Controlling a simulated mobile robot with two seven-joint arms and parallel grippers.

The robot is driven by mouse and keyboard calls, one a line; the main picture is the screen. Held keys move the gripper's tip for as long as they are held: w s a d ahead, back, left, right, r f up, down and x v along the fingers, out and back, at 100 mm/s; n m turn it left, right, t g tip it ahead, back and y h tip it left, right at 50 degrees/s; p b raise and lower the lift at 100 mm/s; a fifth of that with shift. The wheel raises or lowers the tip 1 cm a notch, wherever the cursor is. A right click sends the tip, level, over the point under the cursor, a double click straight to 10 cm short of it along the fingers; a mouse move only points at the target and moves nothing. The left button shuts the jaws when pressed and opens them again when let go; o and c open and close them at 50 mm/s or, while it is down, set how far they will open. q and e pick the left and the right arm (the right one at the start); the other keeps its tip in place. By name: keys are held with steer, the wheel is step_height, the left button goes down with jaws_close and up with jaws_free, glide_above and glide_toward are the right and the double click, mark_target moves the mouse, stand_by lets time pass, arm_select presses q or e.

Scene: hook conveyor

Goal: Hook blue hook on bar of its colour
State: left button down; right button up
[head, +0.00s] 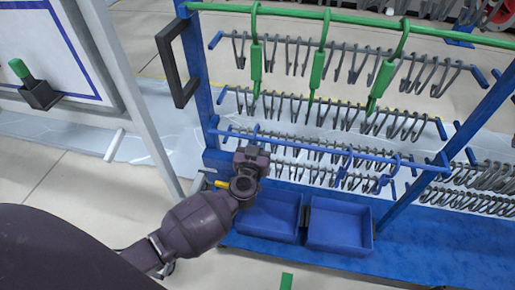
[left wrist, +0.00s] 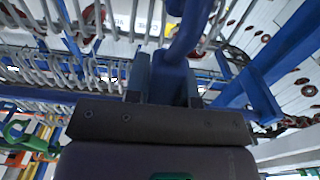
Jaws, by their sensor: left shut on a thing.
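My left gripper (head: 251,156) is at the left part of the blue bar (head: 315,146), just below it in the head view. It is shut on a blue hook, whose curved upper part shows large in the left wrist view (left wrist: 188,40). In the head view only a small bit of that hook shows above the fingers, close to the bar. I cannot tell whether it touches the bar. Two other blue hooks (head: 391,172) hang on the bar further right. My right gripper is not in view.
Three green hooks (head: 318,68) hang on the green bar (head: 350,18) above. Rows of grey hooks (head: 370,122) fill the rack behind. Two blue bins (head: 340,245) sit below the blue bar. A black handle (head: 163,62) sticks out left of the rack. A whiteboard (head: 45,50) stands at far left.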

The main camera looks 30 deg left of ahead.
arm_select(q)
steer(key=shift+w+f+b, duration=0.15)
steer(key=shift+f+b, duration=0.15)
steer(key=shift+f, duration=0.9)
steer(key=shift+w+f, duration=0.1)
steer(key=shift+f, duration=0.15)
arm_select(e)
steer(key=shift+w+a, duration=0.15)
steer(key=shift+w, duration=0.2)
arm_select(q)
steer(key=shift+f, duration=0.15)
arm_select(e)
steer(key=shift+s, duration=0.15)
arm_select(q)
steer(key=c, duration=0.9)
jaws_free()
